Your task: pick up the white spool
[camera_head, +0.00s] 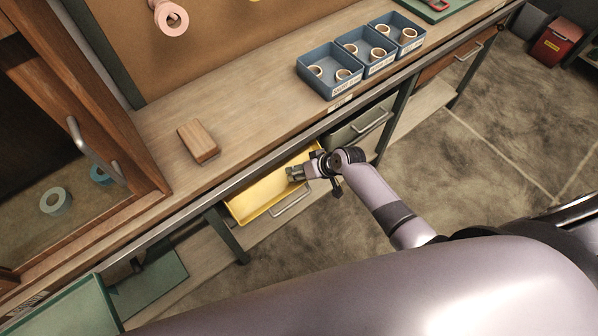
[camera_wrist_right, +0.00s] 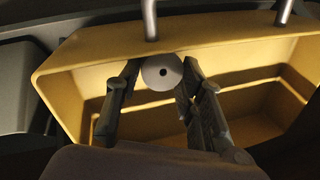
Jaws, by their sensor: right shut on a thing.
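The white spool (camera_wrist_right: 161,73) shows in the right wrist view as a pale disc with a dark centre hole. It sits between the fingertips of my right gripper (camera_wrist_right: 160,66), which is shut on it. Behind it are the inner walls of an open yellow drawer (camera_wrist_right: 255,62). In the head view my right gripper (camera_head: 296,173) reaches into the yellow drawer (camera_head: 258,203) under the workbench; the spool cannot be made out there. Whether the spool touches the drawer floor cannot be told. My left gripper is not in view.
The wooden bench (camera_head: 240,112) overhangs the drawer. On it are a wooden block (camera_head: 198,142) and blue bins (camera_head: 330,88) with tape rolls. A closed green-grey drawer (camera_head: 358,124) is right of the gripper. A cabinet with a handle (camera_head: 92,150) is at left. Floor at right is open.

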